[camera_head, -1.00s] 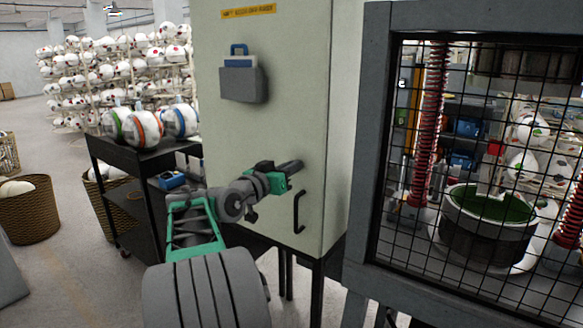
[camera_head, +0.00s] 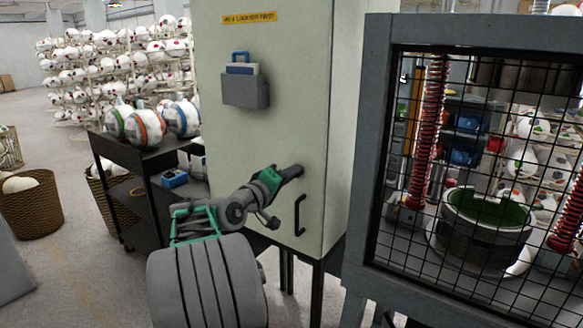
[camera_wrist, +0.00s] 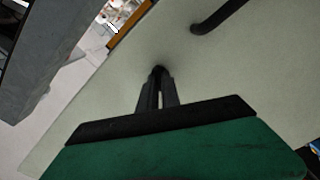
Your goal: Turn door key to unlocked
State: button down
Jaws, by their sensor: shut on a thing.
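A pale green cabinet door (camera_head: 250,140) fills the middle of the head view, with a black bar handle (camera_head: 299,215) near its lower right. My gripper (camera_head: 297,170) reaches the door face just above and left of the handle. In the wrist view my gripper (camera_wrist: 158,75) has its fingertips close together at a small dark spot on the pale door (camera_wrist: 240,65). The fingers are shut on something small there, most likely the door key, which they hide. The way the key is turned cannot be seen. The handle also shows in the wrist view (camera_wrist: 217,18).
A caged press frame (camera_head: 372,150) stands close on the right. A black cart (camera_head: 150,155) with several balls is at the left, beside wicker baskets (camera_head: 32,205). A grey holder (camera_head: 246,90) hangs on the door above my gripper.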

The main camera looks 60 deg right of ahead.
jog(key=shift+n+p, duration=2.15)
jog(key=shift+n, duration=0.65)
jog(key=shift+f, duration=0.1)
jog(key=c, duration=1.6)
grip_release()
jog(key=shift+o, duration=0.2)
jog(key=shift+a, duration=0.1)
jog(key=w+a+b, duration=0.1)
jog(key=a+b, duration=0.1)
jog(key=a, duration=0.5)
jog(key=shift+w+a, duration=0.15)
jog(key=shift+a, duration=0.1)
